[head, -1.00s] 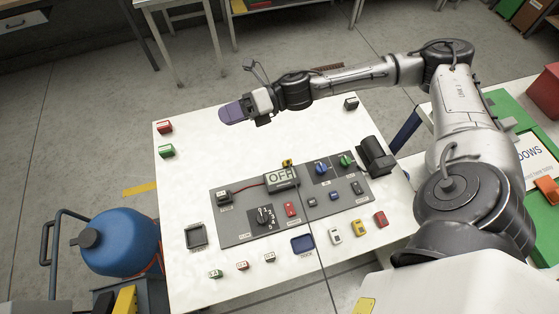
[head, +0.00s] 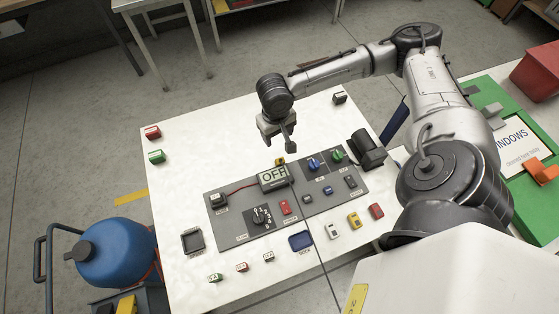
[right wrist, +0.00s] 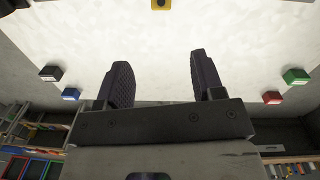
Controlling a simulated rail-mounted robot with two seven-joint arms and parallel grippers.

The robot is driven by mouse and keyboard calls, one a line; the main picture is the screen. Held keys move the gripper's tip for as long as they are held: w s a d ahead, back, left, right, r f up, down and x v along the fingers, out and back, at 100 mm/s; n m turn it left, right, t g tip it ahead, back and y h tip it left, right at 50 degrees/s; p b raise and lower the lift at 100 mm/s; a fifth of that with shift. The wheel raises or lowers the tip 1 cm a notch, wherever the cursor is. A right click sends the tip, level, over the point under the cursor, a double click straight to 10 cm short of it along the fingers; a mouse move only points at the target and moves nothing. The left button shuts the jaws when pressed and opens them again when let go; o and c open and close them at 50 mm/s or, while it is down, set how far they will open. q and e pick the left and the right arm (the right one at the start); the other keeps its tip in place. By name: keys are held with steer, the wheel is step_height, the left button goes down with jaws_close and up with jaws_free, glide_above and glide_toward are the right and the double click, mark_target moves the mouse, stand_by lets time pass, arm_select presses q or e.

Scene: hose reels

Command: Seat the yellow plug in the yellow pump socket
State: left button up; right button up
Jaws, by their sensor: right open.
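A small yellow piece (head: 279,161) stands at the back edge of the grey panel, just behind the OFF display. It also shows at the top edge of the right wrist view (right wrist: 161,5), partly cut off, with a dark spot. A yellow block (head: 354,220) lies on the front part of the board, between a white-topped block and a red one. I cannot tell which is plug or socket. My right gripper (head: 278,137) hangs above the board behind the display, open and empty; its dark fingers are apart in the wrist view (right wrist: 158,72). My left gripper is not in view.
The grey panel (head: 233,230) carries knobs, switches and a red cable. Red (head: 152,132) and green (head: 156,156) blocks sit at the board's left edge, a black block (head: 339,97) at back right. A blue tank (head: 115,252) stands left. The board's back middle is clear.

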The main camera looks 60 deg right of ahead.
steer(key=m, duration=0.2)
steer(key=b, duration=0.2)
glide_above(280, 162)
steer(key=w+d, duration=0.2)
steer(key=f, duration=0.8)
steer(key=shift+s+a, duration=0.15)
steer(key=shift+s, duration=0.1)
steer(key=shift+f, duration=0.6)
steer(key=shift+s+a+f+b, duration=0.15)
steer(key=shift+f+b, duration=0.3)
steer(key=shift+f, duration=1.9)
steer(key=shift+c, duration=0.3)
